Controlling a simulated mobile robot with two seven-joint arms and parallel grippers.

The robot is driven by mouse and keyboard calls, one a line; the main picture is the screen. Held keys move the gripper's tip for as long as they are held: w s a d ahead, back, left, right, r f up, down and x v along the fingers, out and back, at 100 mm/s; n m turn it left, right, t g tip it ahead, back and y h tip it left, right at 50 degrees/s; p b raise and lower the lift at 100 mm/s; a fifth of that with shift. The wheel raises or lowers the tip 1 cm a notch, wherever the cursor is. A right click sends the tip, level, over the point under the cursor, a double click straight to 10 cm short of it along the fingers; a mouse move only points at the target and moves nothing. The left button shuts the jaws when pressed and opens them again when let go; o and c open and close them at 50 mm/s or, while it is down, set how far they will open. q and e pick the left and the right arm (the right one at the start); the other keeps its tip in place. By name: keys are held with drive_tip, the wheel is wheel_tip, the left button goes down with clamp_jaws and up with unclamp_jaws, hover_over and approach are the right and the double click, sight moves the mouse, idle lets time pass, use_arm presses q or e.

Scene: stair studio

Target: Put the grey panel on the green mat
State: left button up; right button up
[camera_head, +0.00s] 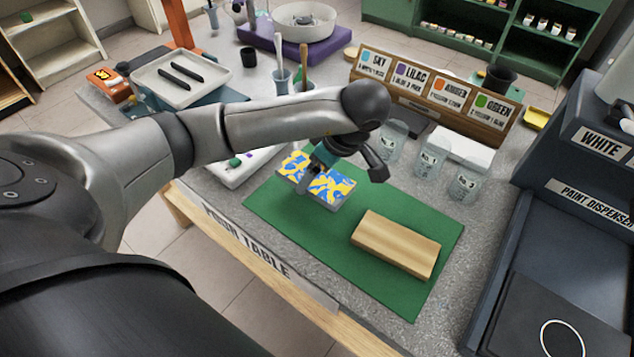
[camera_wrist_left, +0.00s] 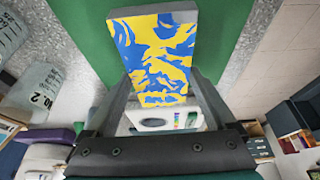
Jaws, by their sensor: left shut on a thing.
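The panel (camera_head: 339,190) is a grey slab with a blue and yellow pattern on its broad face. It is over the far left part of the green mat (camera_head: 285,218); I cannot tell whether it touches the mat. My left gripper (camera_head: 310,178) is shut on the panel's near end in the wrist view, where the patterned face (camera_wrist_left: 155,50) and a grey end edge show between the two fingers. The mat (camera_wrist_left: 85,25) also shows behind the panel there. My right gripper is not in view.
A wooden block (camera_head: 397,243) lies on the mat's right part. Labelled clear cups (camera_head: 433,160) stand behind the mat, before a wooden colour-label rack (camera_head: 440,95). A dark paint dispenser (camera_head: 570,205) stands at right. The mat's front left is bare.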

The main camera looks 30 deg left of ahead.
sight(320, 179)
use_arm(q)
drive_tip(key=shift+f, duration=1.55)
drive_tip(key=shift+b, duration=0.3)
drive_tip(key=o, duration=1.3)
drive_tip(key=shift+f, duration=0.1)
drive_tip(key=shift+r, duration=0.2)
drive_tip(key=p+v, duration=0.4)
drive_tip(key=v, duration=0.8)
drive_tip(key=shift+p, duration=0.4)
